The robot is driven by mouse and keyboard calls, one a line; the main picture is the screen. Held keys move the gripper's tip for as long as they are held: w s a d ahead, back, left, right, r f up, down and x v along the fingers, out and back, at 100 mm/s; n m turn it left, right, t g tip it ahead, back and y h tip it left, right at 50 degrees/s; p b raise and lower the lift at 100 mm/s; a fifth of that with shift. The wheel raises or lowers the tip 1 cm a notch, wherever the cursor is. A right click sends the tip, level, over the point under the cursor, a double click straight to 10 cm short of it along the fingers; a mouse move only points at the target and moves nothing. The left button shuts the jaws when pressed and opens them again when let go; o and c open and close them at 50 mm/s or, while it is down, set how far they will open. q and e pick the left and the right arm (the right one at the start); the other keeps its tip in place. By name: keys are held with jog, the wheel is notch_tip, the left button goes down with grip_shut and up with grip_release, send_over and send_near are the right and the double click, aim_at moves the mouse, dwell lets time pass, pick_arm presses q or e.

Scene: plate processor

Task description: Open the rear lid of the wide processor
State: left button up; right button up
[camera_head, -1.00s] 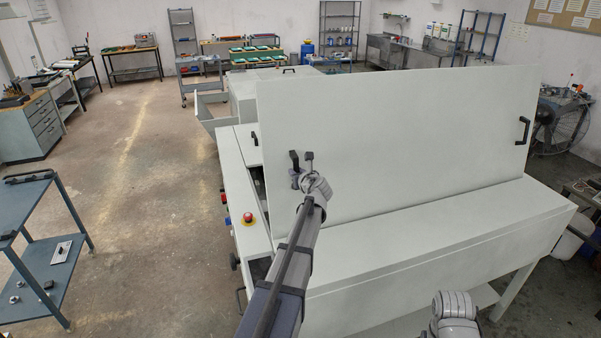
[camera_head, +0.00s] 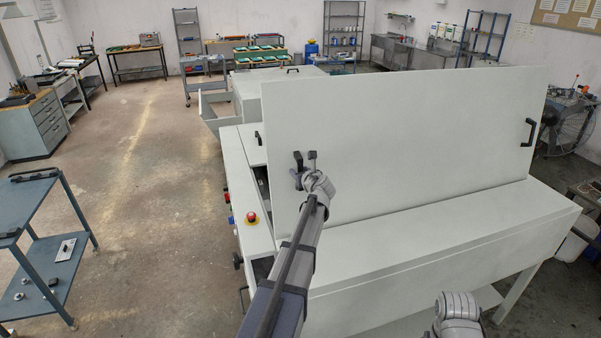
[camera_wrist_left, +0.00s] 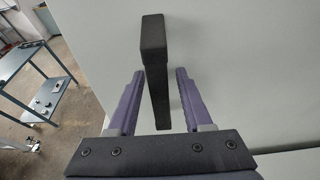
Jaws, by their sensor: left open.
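The wide processor (camera_head: 430,245) is a long pale machine in front of me. Its large flat lid (camera_head: 410,130) stands raised and nearly upright, leaning slightly. The lid has a black handle near its left edge (camera_head: 298,160) and another black handle at its right edge (camera_head: 530,132). My left gripper (camera_head: 305,168) is open at the left handle. In the left wrist view, that handle (camera_wrist_left: 154,70) runs between the two spread purple fingers (camera_wrist_left: 157,100), with a visible gap on each side. My right gripper is out of view; only part of my right arm shows.
A red emergency button (camera_head: 251,217) sits on the processor's left end. A blue trolley (camera_head: 40,230) stands at the left, with open floor between. Another pale machine part (camera_head: 275,85) is behind the lid. A fan (camera_head: 570,125) stands at the right.

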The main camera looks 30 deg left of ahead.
pick_arm(q)
jog(key=p+v, duration=0.2)
jog(key=v, duration=0.5)
jog(key=shift+s+d, duration=0.25)
jog(key=shift+d, duration=0.05)
jog(key=shift+r, duration=0.15)
jog(key=s+d, duration=0.5)
jog(key=d, duration=0.2)
jog(key=shift+s+p, duration=0.4)
jog(key=shift+p, duration=0.05)
dwell(0.4)
jog(key=shift+a+r, duration=0.1)
jog(key=shift+r, duration=0.05)
dwell(0.4)
